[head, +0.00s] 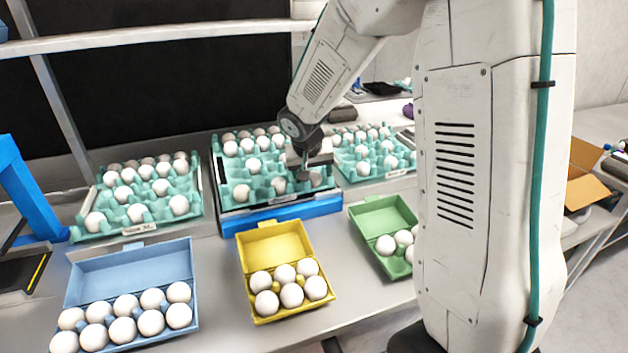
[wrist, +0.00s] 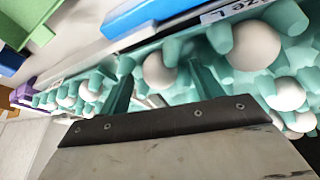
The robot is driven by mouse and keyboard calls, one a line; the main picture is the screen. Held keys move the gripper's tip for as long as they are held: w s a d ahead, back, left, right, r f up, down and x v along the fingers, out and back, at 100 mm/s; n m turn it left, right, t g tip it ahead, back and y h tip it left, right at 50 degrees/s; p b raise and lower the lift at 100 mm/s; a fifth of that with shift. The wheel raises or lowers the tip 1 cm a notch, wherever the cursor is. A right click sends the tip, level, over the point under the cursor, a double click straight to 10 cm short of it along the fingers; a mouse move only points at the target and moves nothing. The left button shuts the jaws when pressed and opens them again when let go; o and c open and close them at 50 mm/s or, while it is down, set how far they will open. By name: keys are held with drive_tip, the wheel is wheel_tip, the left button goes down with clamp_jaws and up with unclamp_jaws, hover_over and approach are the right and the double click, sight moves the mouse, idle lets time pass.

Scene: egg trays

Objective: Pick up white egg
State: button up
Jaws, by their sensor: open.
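White eggs sit in the cups of the middle teal tray (head: 237,205). My gripper (head: 303,172) is over the front right part of this tray, pointing down. It is open. An egg (head: 279,185) is just left of it and another (head: 316,179) is close at its right, partly in shadow. In the wrist view, my gripper's dark fingers (wrist: 155,85) reach in among the teal cups, with a white egg (wrist: 160,70) showing near and between them. A larger-looking egg (wrist: 256,46) is to the right. Whether the fingers touch any egg cannot be told.
Other teal trays with eggs stand left (head: 92,222) and right (head: 372,174). In front are open cartons holding eggs: blue (head: 130,272), yellow (head: 272,250) and green (head: 380,220). A blue strip (head: 282,214) fronts the middle tray. A shelf bar (head: 150,36) crosses above.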

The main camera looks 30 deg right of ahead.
drive_tip(key=shift+w+d+f, duration=0.15)
drive_tip(key=shift+w+f, duration=0.05)
drive_tip(key=shift+f, duration=0.3)
drive_tip(key=c, duration=0.7)
